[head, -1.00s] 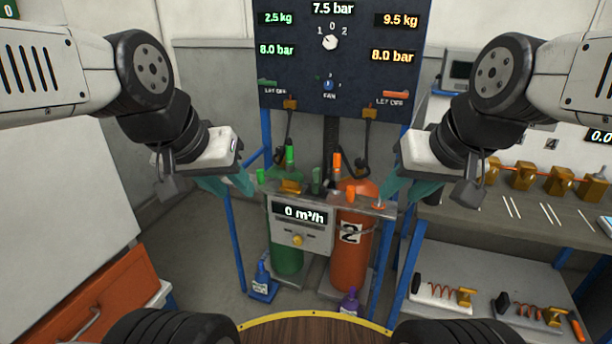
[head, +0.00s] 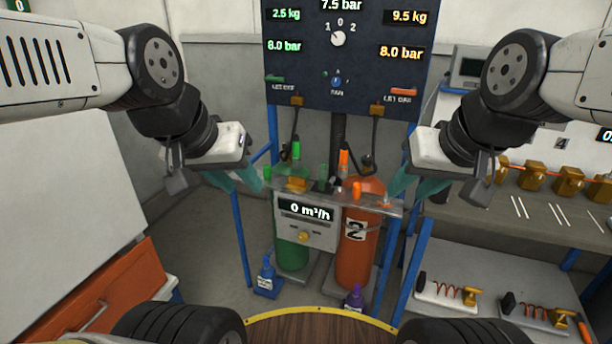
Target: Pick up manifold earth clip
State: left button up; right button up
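I cannot pick out the manifold earth clip with certainty. A small brass-coloured piece (head: 297,184) sits on the manifold shelf (head: 335,202) at the centre, above the "0 m³/h" display, and a small orange piece (head: 386,204) lies near its right end. My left gripper (head: 241,180) has teal fingers that look spread and empty, just left of the shelf. My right gripper (head: 410,184) has teal fingers that also look spread and empty, at the shelf's right end. Its fingers overlap the shelf's edge in view, so contact cannot be told.
A green cylinder (head: 291,252) and an orange cylinder (head: 358,245) stand under the shelf, between blue posts. A dark gauge panel (head: 345,60) rises behind. A grey bench (head: 500,215) with brass fittings is at right, an orange drawer unit (head: 105,300) at left.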

aim_at(323, 170)
jog(key=i+l+u, duration=0.45)
jog(key=l+u, duration=0.15)
jog(key=i+l+u, duration=0.25)
jog(key=l+u, duration=0.3)
jog(key=l, duration=0.2)
jog(key=i, duration=0.05)
